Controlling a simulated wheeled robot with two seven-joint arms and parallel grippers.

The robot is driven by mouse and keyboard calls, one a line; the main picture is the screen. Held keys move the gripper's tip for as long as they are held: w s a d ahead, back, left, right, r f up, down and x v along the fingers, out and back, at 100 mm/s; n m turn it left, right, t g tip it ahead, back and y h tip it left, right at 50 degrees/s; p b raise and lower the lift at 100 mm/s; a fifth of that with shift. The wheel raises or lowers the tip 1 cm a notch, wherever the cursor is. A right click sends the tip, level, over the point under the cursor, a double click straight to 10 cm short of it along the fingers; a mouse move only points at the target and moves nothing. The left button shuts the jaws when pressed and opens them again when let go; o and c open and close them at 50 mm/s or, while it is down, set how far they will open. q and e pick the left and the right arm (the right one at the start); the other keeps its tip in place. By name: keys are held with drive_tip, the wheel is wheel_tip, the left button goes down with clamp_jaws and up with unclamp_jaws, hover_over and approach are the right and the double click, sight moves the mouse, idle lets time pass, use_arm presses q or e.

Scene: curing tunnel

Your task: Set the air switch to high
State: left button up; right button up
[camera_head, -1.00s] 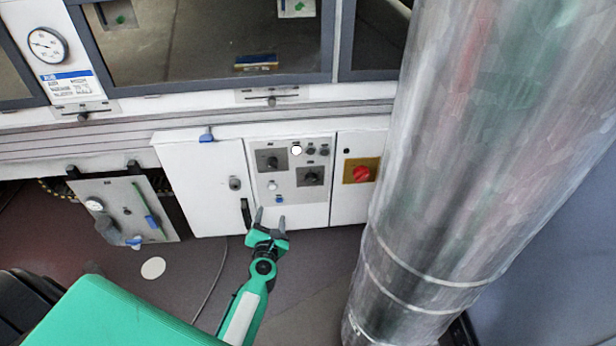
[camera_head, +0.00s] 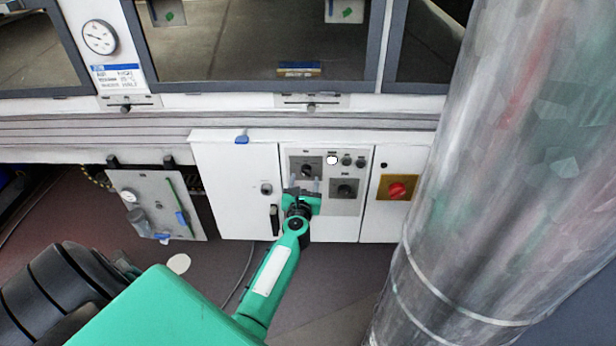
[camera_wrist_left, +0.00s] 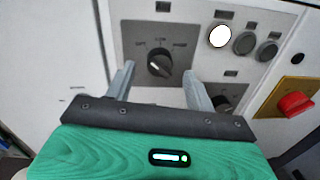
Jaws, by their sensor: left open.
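A black rotary knob on a grey plate (camera_wrist_left: 130,40) sits at the upper left of the control panel. Small labels stand left of, above and right of this upper knob (camera_wrist_left: 160,63), too blurred to read surely; I cannot tell its setting. It also shows in the head view (camera_head: 306,171). A second black rotary knob (camera_head: 345,188) sits lower right; in the wrist view a finger partly hides it. I cannot read which one is the air switch. My left gripper (camera_head: 302,184) is open and empty in front of the panel, its fingers either side of the upper knob, apparently short of it.
A lit white lamp (camera_head: 332,160) and dark round buttons (camera_head: 347,161) sit at the panel's upper right. A red knob on a yellow plate (camera_head: 397,189) is further right. A black door handle (camera_head: 274,219) is left of my gripper. A large metal duct (camera_head: 470,190) blocks the right.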

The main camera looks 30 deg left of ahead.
sight(306, 172)
use_arm(q)
drive_tip(key=x, duration=0.2)
drive_tip(key=shift+w+a, duration=0.2)
drive_tip(key=shift+w, duration=0.15)
use_arm(e)
drive_tip(key=shift+w+r, duration=0.15)
drive_tip(key=shift+r, duration=0.3)
drive_tip(key=shift+a, duration=0.1)
use_arm(q)
drive_tip(key=c, duration=1)
drive_tip(key=shift+o, duration=0.2)
use_arm(e)
drive_tip(key=shift+a, duration=0.1)
